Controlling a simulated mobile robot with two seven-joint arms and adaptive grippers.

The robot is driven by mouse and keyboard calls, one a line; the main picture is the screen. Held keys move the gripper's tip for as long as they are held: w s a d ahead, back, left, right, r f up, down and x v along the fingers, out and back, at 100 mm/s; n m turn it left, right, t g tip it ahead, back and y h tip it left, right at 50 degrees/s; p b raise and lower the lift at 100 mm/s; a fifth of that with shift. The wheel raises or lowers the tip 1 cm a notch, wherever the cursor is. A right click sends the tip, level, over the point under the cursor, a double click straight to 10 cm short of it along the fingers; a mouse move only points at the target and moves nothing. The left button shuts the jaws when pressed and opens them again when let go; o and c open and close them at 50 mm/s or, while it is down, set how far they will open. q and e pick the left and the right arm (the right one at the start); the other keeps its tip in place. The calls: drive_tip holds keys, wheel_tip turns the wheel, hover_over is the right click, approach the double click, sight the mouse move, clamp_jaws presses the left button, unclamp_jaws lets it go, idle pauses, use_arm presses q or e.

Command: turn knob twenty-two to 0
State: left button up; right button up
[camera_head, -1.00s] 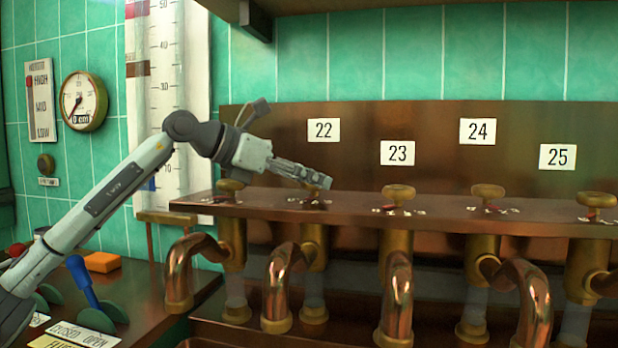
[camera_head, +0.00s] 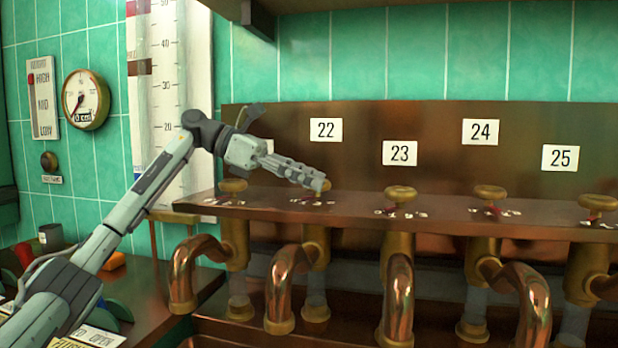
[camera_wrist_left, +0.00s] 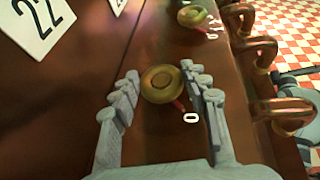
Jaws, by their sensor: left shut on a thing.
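Knob twenty-two is a round brass knob under the white label 22 (camera_head: 325,130). In the left wrist view the knob (camera_wrist_left: 162,84) sits between the two grey fingers of my left gripper (camera_wrist_left: 162,78), which is shut on it. Its red pointer (camera_wrist_left: 180,106) points towards a white 0 (camera_wrist_left: 190,117) on the copper shelf. In the head view my left gripper (camera_head: 318,182) reaches in from the left and largely hides this knob. My right gripper is in neither view.
More brass knobs stand along the copper shelf (camera_head: 450,205), with knob 23 (camera_head: 400,193) to the right and another (camera_head: 233,185) to the left. Curved copper pipes (camera_head: 398,290) hang below. A gauge (camera_head: 85,100) is on the green tiled wall.

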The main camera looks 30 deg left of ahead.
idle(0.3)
use_arm(q)
drive_tip(key=o, duration=1.2)
drive_tip(key=shift+c, duration=0.2)
drive_tip(key=shift+a, duration=0.1)
drive_tip(key=v, duration=1.2)
drive_tip(key=shift+r, duration=0.1)
drive_tip(key=shift+d, duration=0.2)
drive_tip(key=x, duration=1.2)
drive_tip(key=shift+a, duration=0.1)
drive_tip(key=shift+f, duration=0.2)
drive_tip(key=shift+r, duration=0.1)
